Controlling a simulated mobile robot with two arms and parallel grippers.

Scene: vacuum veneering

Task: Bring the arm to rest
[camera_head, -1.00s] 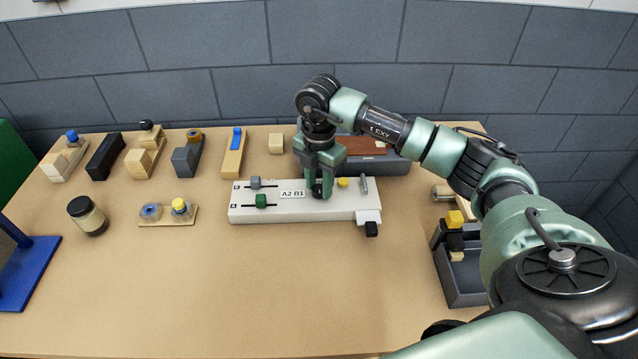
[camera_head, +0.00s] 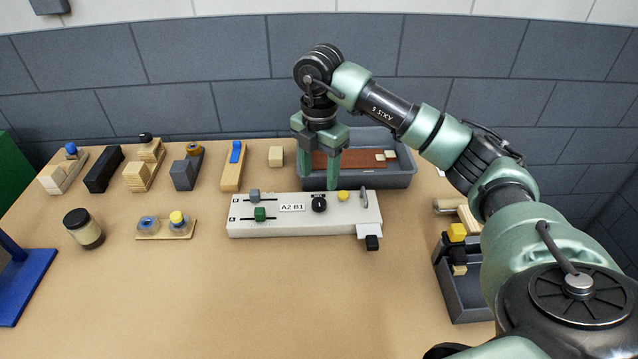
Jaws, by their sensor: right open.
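My right gripper (camera_head: 319,186) is open, fingers pointing down, above the back edge of the white control panel. Nothing shows between its fingers. The white control panel (camera_head: 285,228) carries a grey slider (camera_head: 254,195), a green slider (camera_head: 260,214), a black knob (camera_head: 319,204), a yellow button (camera_head: 343,196) and a label reading A2 B1. My right arm comes in from the right side of the picture. My left gripper is not in view.
Behind the panel stands a grey tray (camera_head: 402,178) with a reddish-brown sheet (camera_head: 348,161) in it. Wooden and dark blocks stand in a row at back left. A jar (camera_head: 84,229) is at left. A dark bin (camera_head: 462,296) sits at right. The front table is clear.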

